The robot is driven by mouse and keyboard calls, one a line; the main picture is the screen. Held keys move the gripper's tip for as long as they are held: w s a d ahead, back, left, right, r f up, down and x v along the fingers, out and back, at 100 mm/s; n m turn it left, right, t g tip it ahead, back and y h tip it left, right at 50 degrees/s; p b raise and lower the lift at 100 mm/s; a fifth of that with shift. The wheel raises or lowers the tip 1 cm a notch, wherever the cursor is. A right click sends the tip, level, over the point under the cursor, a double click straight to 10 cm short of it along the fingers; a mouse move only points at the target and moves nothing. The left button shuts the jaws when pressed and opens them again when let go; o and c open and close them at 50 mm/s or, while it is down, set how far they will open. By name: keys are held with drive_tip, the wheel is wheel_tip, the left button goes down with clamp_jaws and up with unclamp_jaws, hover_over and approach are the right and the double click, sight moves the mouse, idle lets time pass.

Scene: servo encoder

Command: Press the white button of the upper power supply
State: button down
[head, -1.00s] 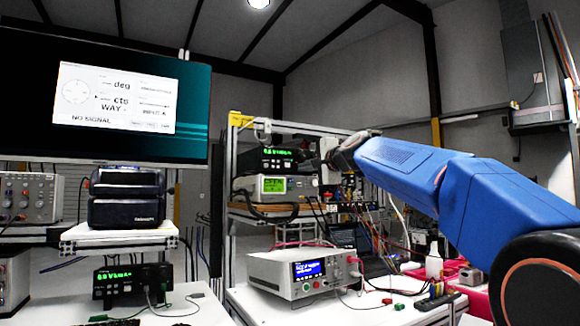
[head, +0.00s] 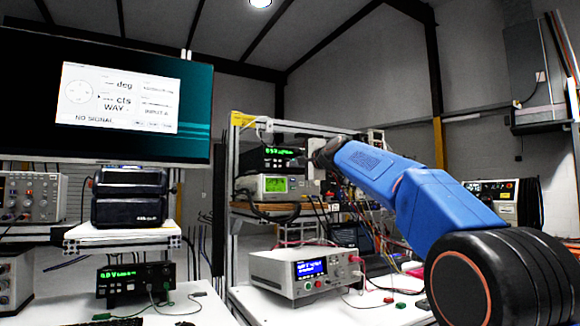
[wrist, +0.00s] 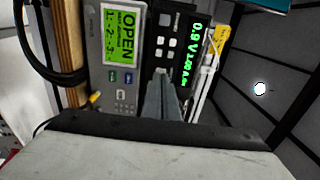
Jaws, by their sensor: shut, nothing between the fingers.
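The upper power supply is a black box with a green lit display (head: 271,158) on the shelf. In the wrist view it appears turned on its side, its display (wrist: 191,50) to the right of a column of small pale buttons (wrist: 160,47). My gripper (wrist: 160,80) is shut and empty. Its fingertips point at the lower part of the power supply's front in the wrist view and overlap it there. I cannot tell whether they touch it. Which button is the white one, and whether the fingers hide it, is unclear. In the head view my gripper (head: 312,162) is just right of the supply.
A pale meter (head: 262,187) showing OPEN sits directly under the supply. A black cable and wooden shelf edge (wrist: 68,40) lie beyond it. A bench instrument (head: 305,272) stands on the table below. Another black supply (head: 135,283) is at lower left. The shelf frame and wires are close by.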

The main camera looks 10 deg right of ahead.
drive_tip(key=shift+w+a, duration=0.15)
drive_tip(key=shift+w, duration=0.25)
drive_tip(key=shift+w+a, duration=0.1)
drive_tip(key=shift+w, duration=0.15)
idle(0.7)
drive_tip(key=shift+s, duration=0.15)
drive_tip(key=shift+v, duration=0.85)
drive_tip(key=v, duration=0.7)
drive_tip(key=shift+s, duration=0.2)
drive_tip(key=shift+r, duration=0.1)
idle(0.6)
